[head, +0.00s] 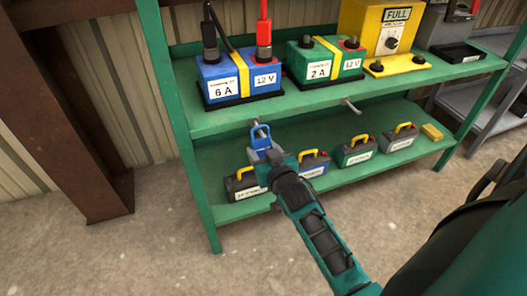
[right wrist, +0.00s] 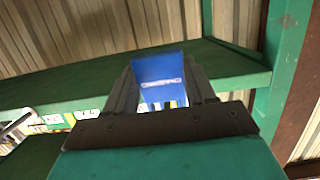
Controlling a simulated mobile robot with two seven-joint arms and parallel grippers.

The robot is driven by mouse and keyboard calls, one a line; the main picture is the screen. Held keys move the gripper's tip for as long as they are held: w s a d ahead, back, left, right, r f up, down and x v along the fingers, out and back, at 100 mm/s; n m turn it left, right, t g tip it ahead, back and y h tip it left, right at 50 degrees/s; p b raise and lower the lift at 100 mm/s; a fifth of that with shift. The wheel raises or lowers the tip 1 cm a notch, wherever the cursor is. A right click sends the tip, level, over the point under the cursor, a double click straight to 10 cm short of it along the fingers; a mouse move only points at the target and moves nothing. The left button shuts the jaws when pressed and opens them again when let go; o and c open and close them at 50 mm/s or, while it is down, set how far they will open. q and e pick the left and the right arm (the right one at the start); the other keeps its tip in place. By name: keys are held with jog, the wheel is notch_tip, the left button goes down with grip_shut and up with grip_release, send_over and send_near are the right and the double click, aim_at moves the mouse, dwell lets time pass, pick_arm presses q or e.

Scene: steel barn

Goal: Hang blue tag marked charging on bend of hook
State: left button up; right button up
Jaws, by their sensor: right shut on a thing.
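My right gripper (head: 268,160) is shut on a blue tag (head: 261,142) in front of the green shelf. In the right wrist view the tag (right wrist: 160,68) stands between the two fingers, with small white lettering that looks reversed. The tag's upper end is at a metal hook (head: 256,125) on the front edge of the upper shelf, below the blue 6 A charger. I cannot tell whether the hook passes through the tag's hole or lies behind it. A second hook (head: 350,105) sticks out farther right, below the green 2 A charger, and is bare. My left gripper is not in view.
The upper shelf (head: 215,122) bears a blue charger (head: 238,72), a green charger (head: 325,58) and a yellow FULL box (head: 388,30). Several batteries with yellow handles, including a green one (head: 356,151), stand on the lower shelf. A rusty post (head: 65,120) stands left.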

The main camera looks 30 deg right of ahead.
jog(key=o, duration=0.9)
